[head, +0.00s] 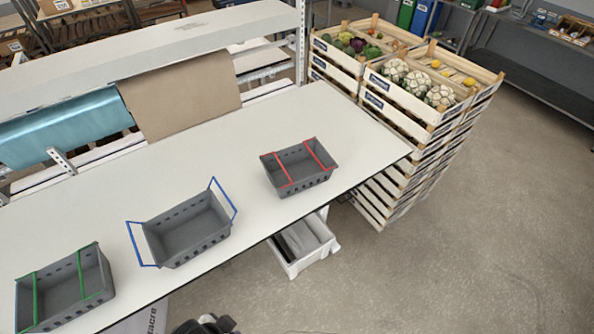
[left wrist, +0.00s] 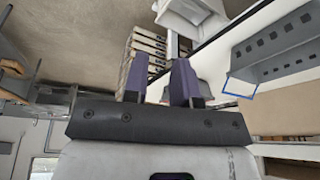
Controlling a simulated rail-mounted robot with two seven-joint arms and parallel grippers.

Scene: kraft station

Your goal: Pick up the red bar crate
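The red bar crate (head: 299,170) is a grey perforated crate with two red bars lying across its open top. It stands upright and looks empty, towards the right end of the white table in the head view. My left gripper (left wrist: 160,82) shows in the left wrist view, with its two purple fingers apart and nothing between them. In that view a crate with a blue bar (left wrist: 285,45) stands to the right of the fingers, apart from them.
The blue bar crate (head: 187,230), bars swung outward, and the green bar crate (head: 65,290) stand left on the table (head: 235,140). Stacked produce crates (head: 412,95) stand beyond the right end. A white bin (head: 302,245) sits below the front edge. Table between crates is clear.

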